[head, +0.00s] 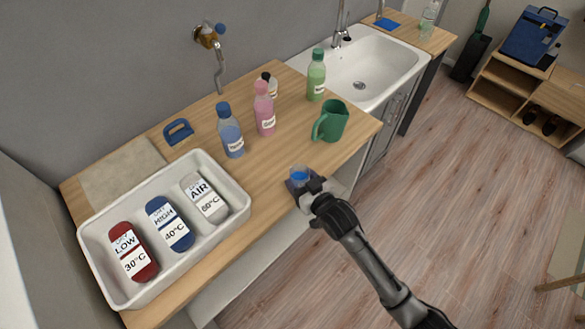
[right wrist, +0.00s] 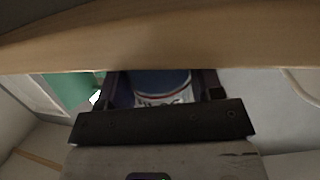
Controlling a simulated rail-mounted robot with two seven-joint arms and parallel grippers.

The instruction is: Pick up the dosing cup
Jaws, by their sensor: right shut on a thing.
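The dosing cup (head: 300,172) is small and blue, at the front edge of the wooden counter (head: 270,200). My right gripper (head: 299,184) is shut on it, with the arm coming in from the lower right. In the right wrist view, the blue cup (right wrist: 160,83) sits between the two dark fingers (right wrist: 160,92), with a pale band with marks on its lower part. The counter edge (right wrist: 150,40) crosses the top of that view. I cannot tell whether the cup touches the counter. My left gripper is not in view.
A white tray (head: 238,222) with three labelled pouches stands at the left. A green jug (head: 332,121), a blue bottle (head: 230,135), a pink bottle (head: 264,110) and a green bottle (head: 316,76) stand behind the cup. A sink (head: 372,62) lies beyond.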

